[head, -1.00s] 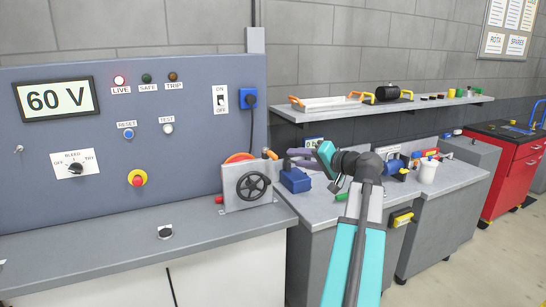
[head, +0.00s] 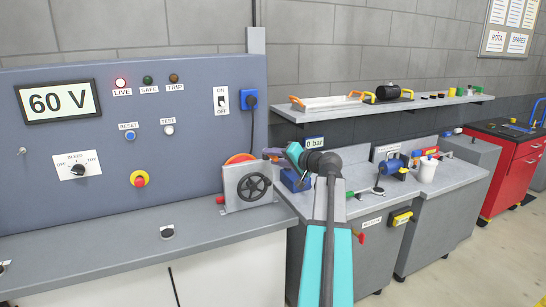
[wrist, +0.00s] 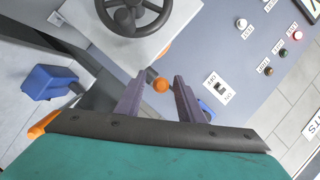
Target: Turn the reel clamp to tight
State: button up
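The reel unit is a grey plate (head: 232,200) with a black handwheel (head: 255,187) on its face and an orange-red reel (head: 239,158) behind. It stands at the right end of the panel bench. The handwheel also shows at the top of the wrist view (wrist: 134,16). An orange knob (wrist: 160,86) on a dark stem is beside the plate; I cannot tell whether this knob or the handwheel is the clamp. My gripper (wrist: 158,79) is open, its purple fingers apart, with the knob appearing between their tips. I see no contact.
A blue box (head: 294,181) sits just right of the reel unit, close to my arm; it also shows in the wrist view (wrist: 48,82). The control panel (head: 60,140) rises behind, with LIVE lit and 60 V displayed. A white cup (head: 427,170) stands farther right.

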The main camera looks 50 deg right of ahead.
jog(key=shift+w, duration=0.3)
jog(key=shift+c, duration=0.3)
grip_shut()
jog(key=shift+f, duration=0.1)
jog(key=shift+s, duration=0.1)
